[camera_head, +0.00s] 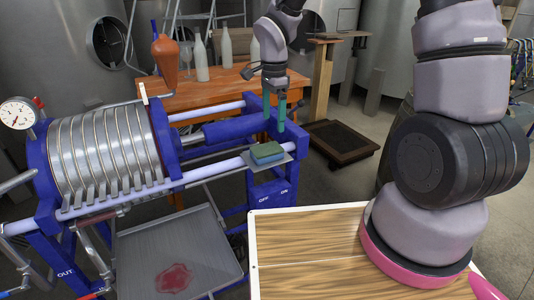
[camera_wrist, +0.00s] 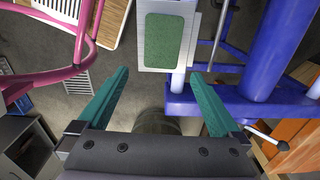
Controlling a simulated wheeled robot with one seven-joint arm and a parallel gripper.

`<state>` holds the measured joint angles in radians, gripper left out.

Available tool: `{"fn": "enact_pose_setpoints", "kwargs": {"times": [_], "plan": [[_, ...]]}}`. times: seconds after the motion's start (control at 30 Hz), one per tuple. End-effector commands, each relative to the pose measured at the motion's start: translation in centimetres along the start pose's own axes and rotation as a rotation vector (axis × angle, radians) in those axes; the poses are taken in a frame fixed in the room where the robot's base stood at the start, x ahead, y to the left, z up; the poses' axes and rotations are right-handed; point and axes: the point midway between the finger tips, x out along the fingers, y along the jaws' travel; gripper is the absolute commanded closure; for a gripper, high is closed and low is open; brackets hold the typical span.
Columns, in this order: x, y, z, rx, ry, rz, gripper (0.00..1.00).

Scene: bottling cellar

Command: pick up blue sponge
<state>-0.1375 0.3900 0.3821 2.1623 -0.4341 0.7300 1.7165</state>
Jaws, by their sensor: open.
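The sponge (camera_head: 267,153) lies flat on a small grey metal plate (camera_head: 286,158) at the right end of the blue press. Its top looks green, with a bluish and yellowish side in the head view. In the wrist view its green top (camera_wrist: 163,42) lies just beyond the fingertips, roughly centred between them, on the pale plate (camera_wrist: 182,63). My gripper (camera_head: 276,126) has teal fingers and hangs above and near the sponge, apart from it. In the wrist view my gripper (camera_wrist: 159,74) is open, with nothing between its fingers.
The blue press frame (camera_head: 262,187) and its pale rails (camera_head: 205,163) run close beside the plate. A metal tray (camera_head: 178,260) with a red stain is below the press. An orange table (camera_head: 200,95) with bottles (camera_head: 200,62) stands behind. A wooden top (camera_head: 310,250) is in front.

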Motion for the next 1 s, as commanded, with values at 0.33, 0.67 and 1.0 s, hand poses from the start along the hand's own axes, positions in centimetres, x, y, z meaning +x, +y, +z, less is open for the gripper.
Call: {"fn": "enact_pose_setpoints", "kwargs": {"times": [0.33, 0.67, 1.0], "plan": [[4.8, 0.0, 0.1, 0.001, -0.001, 0.003, 0.0], [8.8, -0.3, 0.8, 0.0, -0.001, 0.004, 0.0], [10.3, -0.3, 0.7, 0.003, -0.001, 0.0, 0.0]]}}
